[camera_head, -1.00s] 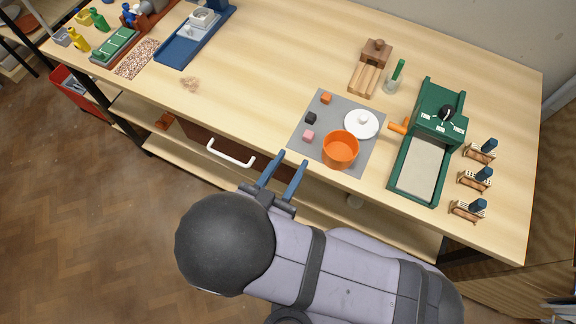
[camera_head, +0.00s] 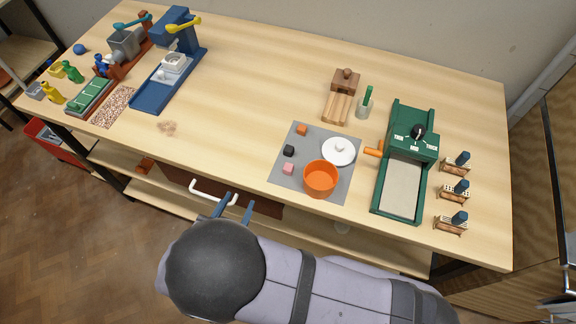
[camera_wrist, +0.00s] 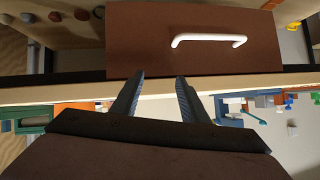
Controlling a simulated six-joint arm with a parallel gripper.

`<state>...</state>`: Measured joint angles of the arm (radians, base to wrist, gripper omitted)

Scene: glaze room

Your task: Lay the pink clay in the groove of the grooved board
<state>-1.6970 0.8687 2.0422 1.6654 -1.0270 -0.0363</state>
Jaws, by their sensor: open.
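The pink clay (camera_head: 288,169) is a small cube on the grey mat (camera_head: 327,142), in front of a black cube and left of the orange pot. The grooved board (camera_head: 337,107) is a light wooden board with lengthwise grooves, lying behind the mat. My gripper (camera_head: 240,199) is open and empty at the table's front edge, beside the right end of a white drawer handle (camera_head: 210,191). In the wrist view my fingertips (camera_wrist: 160,77) point at the brown drawer front (camera_wrist: 140,45); the handle (camera_wrist: 208,39) is beyond them, not between them.
A green press (camera_head: 404,165) stands to the right. A blue machine (camera_head: 170,75) stands at left. The table's middle is largely clear.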

